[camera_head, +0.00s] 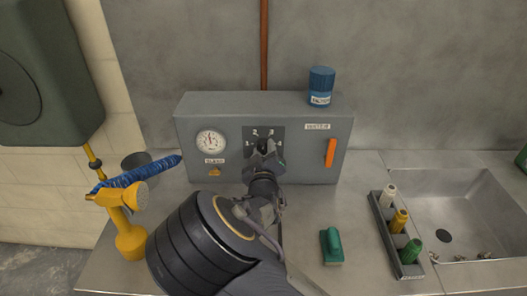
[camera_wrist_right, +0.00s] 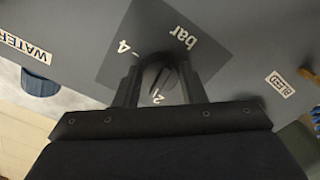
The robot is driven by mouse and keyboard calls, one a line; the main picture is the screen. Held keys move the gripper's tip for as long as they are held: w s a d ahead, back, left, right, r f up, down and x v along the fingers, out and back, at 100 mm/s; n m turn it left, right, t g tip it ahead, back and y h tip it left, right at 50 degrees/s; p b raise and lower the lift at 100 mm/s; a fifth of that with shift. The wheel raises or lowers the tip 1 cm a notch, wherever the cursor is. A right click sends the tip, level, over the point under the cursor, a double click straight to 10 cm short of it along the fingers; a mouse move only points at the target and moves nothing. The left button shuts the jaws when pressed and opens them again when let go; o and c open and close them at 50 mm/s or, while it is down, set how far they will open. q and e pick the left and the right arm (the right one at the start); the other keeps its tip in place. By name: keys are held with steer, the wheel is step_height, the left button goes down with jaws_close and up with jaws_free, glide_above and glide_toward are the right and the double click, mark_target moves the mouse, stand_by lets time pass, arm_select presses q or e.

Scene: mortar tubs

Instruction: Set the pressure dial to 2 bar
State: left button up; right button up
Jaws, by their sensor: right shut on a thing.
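The pressure dial (camera_wrist_right: 160,80) is a dark round knob on a dark square plate (camera_wrist_right: 120,60) with white numbers and the word "bar". The plate (camera_head: 278,131) also shows in the head view, on the front of a grey control box (camera_head: 228,118), with the numbers 1 to 4 around the knob. My right gripper (camera_wrist_right: 158,85) is shut on the knob, a finger on each side. In the head view my right gripper (camera_head: 263,155) covers most of the knob. I cannot tell which number the knob points to. My left gripper is not in view.
A round gauge (camera_head: 211,143) and a small yellow knob (camera_head: 214,171) are left of the dial. An orange lever (camera_head: 330,152) is right of it. A blue tub (camera_head: 321,86) stands on the box. A green-handled tool (camera_head: 332,246) and a bottle tray (camera_head: 379,215) lie on the counter.

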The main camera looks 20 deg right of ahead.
steer(key=shift+n, duration=2)
steer(key=o, duration=1)
steer(key=b+v, duration=0.1)
steer(key=v, duration=0.7)
steer(key=shift+w, duration=0.1)
